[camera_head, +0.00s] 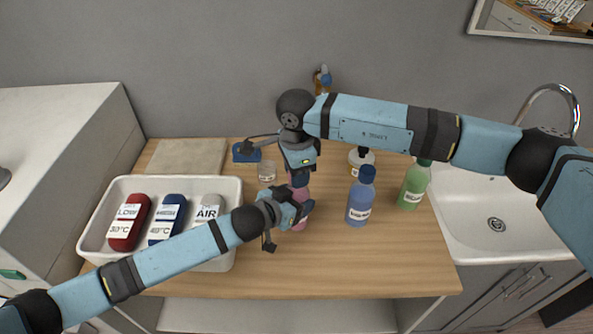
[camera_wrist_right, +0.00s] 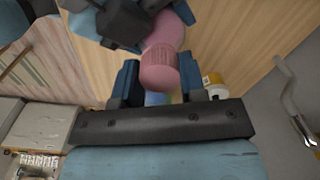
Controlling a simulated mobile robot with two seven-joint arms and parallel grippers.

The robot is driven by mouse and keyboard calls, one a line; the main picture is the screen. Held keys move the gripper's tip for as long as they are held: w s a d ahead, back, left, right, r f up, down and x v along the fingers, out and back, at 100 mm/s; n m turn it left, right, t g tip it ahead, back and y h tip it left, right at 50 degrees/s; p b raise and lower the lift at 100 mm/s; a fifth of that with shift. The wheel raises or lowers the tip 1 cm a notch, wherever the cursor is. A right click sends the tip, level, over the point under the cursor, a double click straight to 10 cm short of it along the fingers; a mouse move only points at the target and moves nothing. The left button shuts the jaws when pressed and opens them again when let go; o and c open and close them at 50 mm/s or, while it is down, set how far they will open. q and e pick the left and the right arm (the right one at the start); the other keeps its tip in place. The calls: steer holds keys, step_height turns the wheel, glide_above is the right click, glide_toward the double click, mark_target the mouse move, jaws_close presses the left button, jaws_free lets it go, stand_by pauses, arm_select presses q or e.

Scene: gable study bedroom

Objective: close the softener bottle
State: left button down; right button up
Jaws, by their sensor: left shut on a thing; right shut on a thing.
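The pink softener bottle (camera_head: 299,225) stands on the wooden counter, largely hidden by my two grippers. My left gripper (camera_head: 301,207) reaches in from the left and is shut on the bottle's body. My right gripper (camera_head: 299,178) comes from above and is shut on the ribbed pink cap (camera_wrist_right: 159,74), which shows between its fingers in the right wrist view. The cap sits at the top end of the pink bottle (camera_wrist_right: 170,32). I cannot tell how tightly it is seated. Part of my left gripper shows beside the bottle in the right wrist view.
A blue bottle (camera_head: 360,198) and a green bottle (camera_head: 414,184) stand close on the right, with a white-labelled bottle (camera_head: 361,158) behind. A white tray (camera_head: 236,190) holds red, blue and grey items at left. A sink (camera_head: 480,235) is at right. The front counter is clear.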

steer(key=m, duration=0.6)
steer(key=shift+m, duration=0.3)
steer(key=o, duration=1)
steer(key=shift+r, duration=0.1)
steer(key=shift+r, duration=2.15)
steer(key=shift+c, duration=0.4)
steer(key=shift+r+n, duration=1.4)
steer(key=shift+r, duration=0.35)
